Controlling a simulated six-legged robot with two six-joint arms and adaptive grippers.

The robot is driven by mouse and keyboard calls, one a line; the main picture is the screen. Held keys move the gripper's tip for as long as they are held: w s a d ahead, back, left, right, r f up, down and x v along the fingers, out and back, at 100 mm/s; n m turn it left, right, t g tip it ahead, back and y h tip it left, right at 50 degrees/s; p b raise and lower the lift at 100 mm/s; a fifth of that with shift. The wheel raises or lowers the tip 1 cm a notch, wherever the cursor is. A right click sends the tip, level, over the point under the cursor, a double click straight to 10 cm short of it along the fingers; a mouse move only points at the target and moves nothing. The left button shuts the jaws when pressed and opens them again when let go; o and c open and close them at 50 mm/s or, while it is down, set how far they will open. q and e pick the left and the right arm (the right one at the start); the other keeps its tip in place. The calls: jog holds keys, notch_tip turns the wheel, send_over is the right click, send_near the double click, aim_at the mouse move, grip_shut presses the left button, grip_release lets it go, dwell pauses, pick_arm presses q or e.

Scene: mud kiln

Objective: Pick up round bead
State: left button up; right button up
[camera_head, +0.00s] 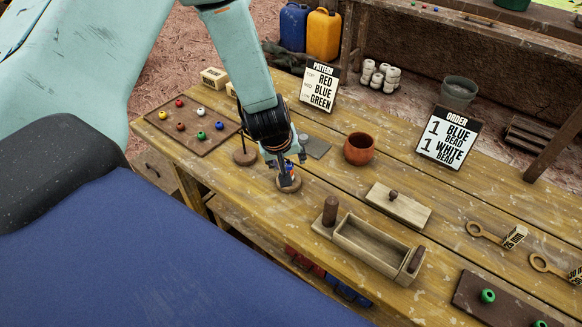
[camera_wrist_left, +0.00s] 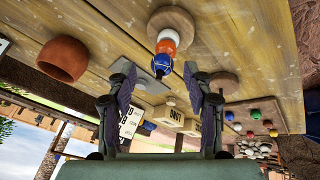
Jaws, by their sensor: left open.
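My left gripper (camera_head: 287,158) is open over a small round wooden stand (camera_head: 289,186) near the table's front edge. In the left wrist view its open fingers (camera_wrist_left: 160,76) are on either side of a blue bead (camera_wrist_left: 162,66), with visible gaps. That bead is at the end of a stack nearest me, with an orange-red bead (camera_wrist_left: 167,47) and a white one (camera_wrist_left: 168,35) behind it. In the head view the gripper partly hides this stack. More round beads, such as a yellow one (camera_head: 162,115) and a green one (camera_head: 201,135), sit on a brown board. My right gripper is not in view.
A second round stand (camera_head: 245,157) is close left of the gripper. A grey plate (camera_head: 316,147) and clay pot (camera_head: 359,149) are to its right. A wooden box (camera_head: 372,245), its lid (camera_head: 398,205) and two signs stand further along the table.

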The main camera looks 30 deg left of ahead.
pick_arm(q)
jog(key=shift+w+a+f, duration=0.1)
jog(key=shift+a+f, duration=0.05)
jog(key=shift+f, duration=0.35)
jog(key=shift+a+f, duration=0.15)
jog(key=shift+a, duration=0.1)
jog(key=shift+w+d, duration=0.1)
jog(key=shift+d, duration=0.1)
jog(key=shift+c, duration=0.5)
jog(key=shift+d, duration=0.15)
jog(key=c, duration=0.3)
jog(key=shift+a, duration=0.2)
jog(key=c, duration=0.5)
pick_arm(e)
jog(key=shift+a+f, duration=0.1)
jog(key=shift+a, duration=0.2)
pick_arm(q)
jog(key=shift+d, duration=0.15)
